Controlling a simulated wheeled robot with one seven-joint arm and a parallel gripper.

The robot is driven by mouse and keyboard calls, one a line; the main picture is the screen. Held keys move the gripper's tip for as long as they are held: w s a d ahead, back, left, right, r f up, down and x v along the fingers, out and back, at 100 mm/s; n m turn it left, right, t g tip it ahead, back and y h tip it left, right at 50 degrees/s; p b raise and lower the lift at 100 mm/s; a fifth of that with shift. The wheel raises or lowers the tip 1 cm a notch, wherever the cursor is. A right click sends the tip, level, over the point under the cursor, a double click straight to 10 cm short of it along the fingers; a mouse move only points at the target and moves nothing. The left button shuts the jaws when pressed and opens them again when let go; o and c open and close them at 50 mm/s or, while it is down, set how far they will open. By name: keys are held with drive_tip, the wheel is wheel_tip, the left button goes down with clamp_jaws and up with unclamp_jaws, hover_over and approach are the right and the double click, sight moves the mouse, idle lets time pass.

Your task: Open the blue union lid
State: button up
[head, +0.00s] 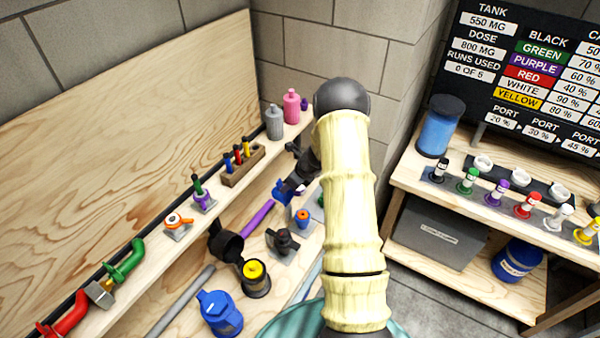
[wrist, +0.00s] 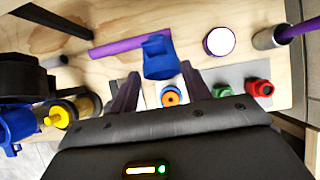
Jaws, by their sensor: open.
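A blue cap-like part (wrist: 160,60), which looks like the union lid, shows ahead of my fingers in the wrist view. In the head view a blue part (head: 279,190) shows beside the dark hand at the end of my arm. My gripper (wrist: 160,72) is open, with one finger on each side of the blue part in the picture. I cannot tell whether the fingers touch it. My arm hides some of the bench around it in the head view. A second blue lidded body (head: 219,312) stands lower on the bench, and I cannot tell whether it belongs to a union.
A purple pipe (head: 257,217) lies near the hand. A yellow-topped part (head: 254,272) with a black open cap stands on the lower bench. An orange-ringed fitting (wrist: 172,97) and green (wrist: 223,90) and red (wrist: 262,88) knobs sit close to my fingers.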

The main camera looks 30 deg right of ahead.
drive_tip(key=b+v, duration=0.3)
drive_tip(key=v, duration=1.4)
drive_tip(key=shift+d, duration=0.1)
drive_tip(key=shift+f, duration=0.35)
drive_tip(key=c, duration=0.6)
drive_tip(key=a+f+n+h, duration=0.1)
drive_tip(key=f+n, duration=0.1)
drive_tip(key=f, duration=0.1)
drive_tip(key=w+a+f+n+h+b, duration=0.1)
drive_tip(key=f+n, duration=0.2)
drive_tip(key=f, duration=0.1)
drive_tip(key=w+f+n+g+h+b, duration=0.1)
drive_tip(key=f+n, duration=0.2)
drive_tip(key=shift+a+f+h, duration=0.2)
drive_tip(key=shift+a+h, duration=0.1)
drive_tip(key=shift+a, duration=0.1)
clamp_jaws()
wheel_tip(320, 180, down, 8)
drive_tip(key=a+n+h+b, duration=0.3)
drive_tip(key=n+h, duration=0.2)
drive_tip(key=n, duration=0.6)
drive_tip(key=a+r+n+t+h+b, duration=0.1)
drive_tip(key=a+n+t+h+b, duration=0.3)
drive_tip(key=n, duration=1.9)
drive_tip(key=a+t+h, duration=0.1)
drive_tip(key=a+t, duration=0.4)
drive_tip(key=a, duration=0.1)
drive_tip(key=shift+w+a+r, duration=0.2)
drive_tip(key=shift+w+a, duration=0.15)
drive_tip(key=shift+w, duration=0.05)
